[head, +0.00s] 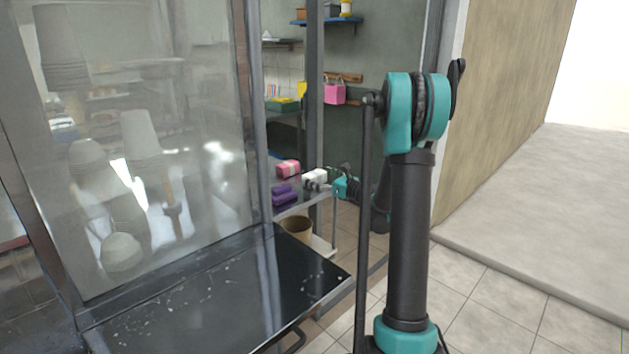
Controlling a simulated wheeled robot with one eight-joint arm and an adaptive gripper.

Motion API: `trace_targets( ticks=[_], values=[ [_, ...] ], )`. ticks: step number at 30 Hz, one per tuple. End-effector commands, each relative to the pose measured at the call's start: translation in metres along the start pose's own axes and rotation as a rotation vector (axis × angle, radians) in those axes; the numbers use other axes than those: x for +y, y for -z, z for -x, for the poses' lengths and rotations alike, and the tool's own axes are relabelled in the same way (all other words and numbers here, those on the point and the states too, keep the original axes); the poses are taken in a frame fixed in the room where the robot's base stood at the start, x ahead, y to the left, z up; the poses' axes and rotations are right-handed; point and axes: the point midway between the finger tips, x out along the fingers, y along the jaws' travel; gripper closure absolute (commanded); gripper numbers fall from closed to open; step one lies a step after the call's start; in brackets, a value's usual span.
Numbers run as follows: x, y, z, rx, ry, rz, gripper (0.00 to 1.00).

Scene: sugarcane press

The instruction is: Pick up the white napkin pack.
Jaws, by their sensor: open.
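The white napkin pack (315,176) is small in the middle of the head view, on a narrow ledge behind the glass case's frame. My gripper (311,186) is at its near lower side, its fingers pointing left, and overlaps it in the picture. The gripper is open. At this size I cannot tell whether the fingers touch the pack or stand around it.
A pink pack (288,168) and purple packs (284,195) lie just left of the white one. A brown bucket (297,228) stands below. A grey post (315,90) rises behind.

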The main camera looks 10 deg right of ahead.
Motion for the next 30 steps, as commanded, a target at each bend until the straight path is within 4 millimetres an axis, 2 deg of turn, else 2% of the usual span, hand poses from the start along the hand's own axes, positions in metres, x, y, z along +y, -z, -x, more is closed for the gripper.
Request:
trace_targets(
  ticks=[3,10,23,30],
  values=[
    [-0.0001,0.0004,-0.0128,0.000,0.000,0.000,0.00],
    [-0.0003,0.0003,-0.0142,0.000,0.001,0.000,0.00],
    [-0.0004,0.0003,-0.0139,0.000,0.001,0.000,0.52],
    [-0.0004,-0.0003,-0.0139,0.000,0.001,0.000,0.53]
  ],
)
